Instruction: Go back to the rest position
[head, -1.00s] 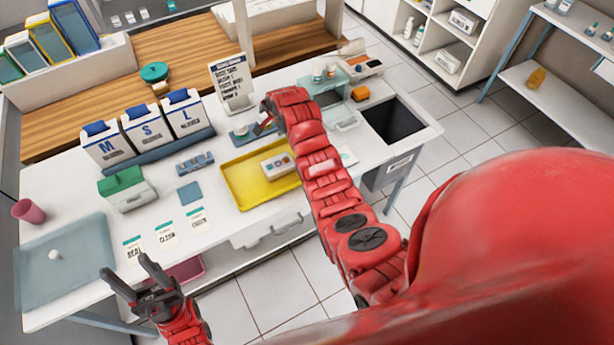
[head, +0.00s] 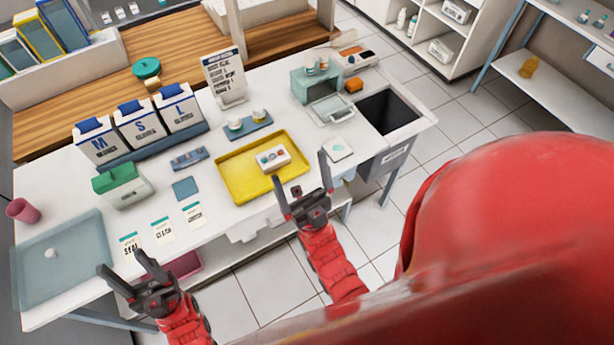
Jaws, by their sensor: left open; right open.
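My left gripper (head: 130,275) is open and empty at the front left of the white table (head: 75,190), beside the blue-grey mat. My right gripper (head: 299,185) is open and empty at the table's front edge, just in front of the right corner of the yellow tray (head: 237,189). Its fingers point away toward the table. A small white box with coloured spots (head: 273,159) sits in the yellow tray, apart from both grippers. A blue holder (head: 247,125) with two small round items stands behind the tray.
White boxes marked M, S and L (head: 140,124) stand at the back left. A green-lidded box (head: 122,185), cards (head: 162,229) and the blue-grey mat (head: 85,262) lie on the left. A teal box (head: 316,84) and a dark bin opening (head: 388,112) are at right.

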